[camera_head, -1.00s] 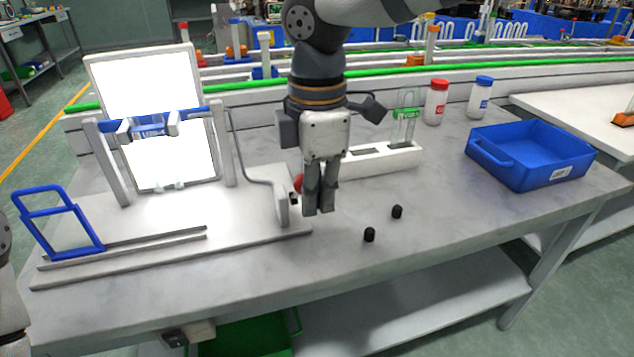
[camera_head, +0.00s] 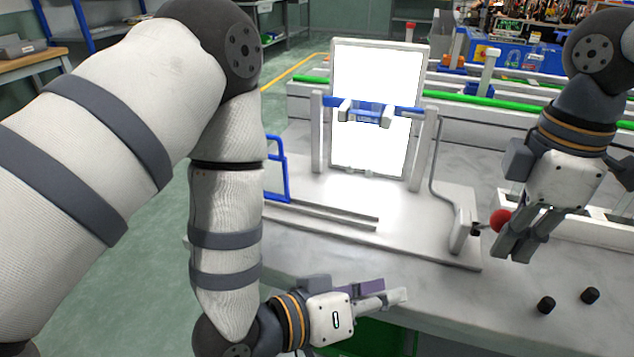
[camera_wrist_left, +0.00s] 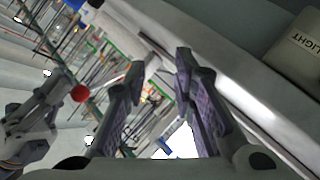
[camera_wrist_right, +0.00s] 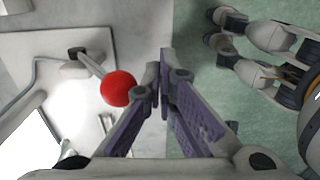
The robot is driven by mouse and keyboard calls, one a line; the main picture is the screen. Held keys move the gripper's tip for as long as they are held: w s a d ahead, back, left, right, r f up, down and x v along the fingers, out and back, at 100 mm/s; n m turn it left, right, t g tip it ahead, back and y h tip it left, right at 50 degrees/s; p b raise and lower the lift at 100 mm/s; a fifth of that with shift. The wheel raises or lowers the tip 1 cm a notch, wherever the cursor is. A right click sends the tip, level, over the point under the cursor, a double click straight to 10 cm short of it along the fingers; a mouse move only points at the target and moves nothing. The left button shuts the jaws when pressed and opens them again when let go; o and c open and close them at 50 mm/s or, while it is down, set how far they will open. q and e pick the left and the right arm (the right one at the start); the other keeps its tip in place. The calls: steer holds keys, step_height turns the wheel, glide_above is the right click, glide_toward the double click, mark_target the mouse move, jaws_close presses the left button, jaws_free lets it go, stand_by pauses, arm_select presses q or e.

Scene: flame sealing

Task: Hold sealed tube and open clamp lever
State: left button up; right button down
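The sealing stand has a bright white panel (camera_head: 368,75) with a blue and white clamp (camera_head: 366,113) across it. I cannot make out a tube in the clamp. A lever with a red ball knob (camera_head: 500,219) stands at the base's right end; the knob also shows in the right wrist view (camera_wrist_right: 117,88) and left wrist view (camera_wrist_left: 80,93). My right gripper (camera_head: 514,250) is beside the knob, fingertips together, with nothing visible between them; whether it touches the knob is unclear. My left gripper (camera_head: 388,293) is partly open and empty, low by the table's front edge.
Two black caps (camera_head: 546,305) lie on the table at the right front. A blue frame (camera_head: 277,168) stands at the stand's left, by two rails (camera_head: 330,213). A green bin (camera_head: 372,340) is below the table edge. A white rack (camera_head: 600,230) is behind my right gripper.

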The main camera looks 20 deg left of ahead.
arm_select(q)
steer(key=w+a+r+m+t+h, duration=0.1)
steer(key=w+r+m+t, duration=0.15)
steer(key=r, duration=0.35)
steer(key=w+a+r+m+t+h, duration=0.1)
steer(key=w+r+t, duration=0.2)
steer(key=r, duration=0.3)
steer(key=t+y, duration=0.1)
steer(key=y, duration=0.5)
glide_toward(350, 136)
steer(key=x, duration=1)
steer(key=shift+w+d, duration=0.15)
steer(key=shift+w, duration=0.2)
steer(key=shift+c, duration=0.3)
jaws_close()
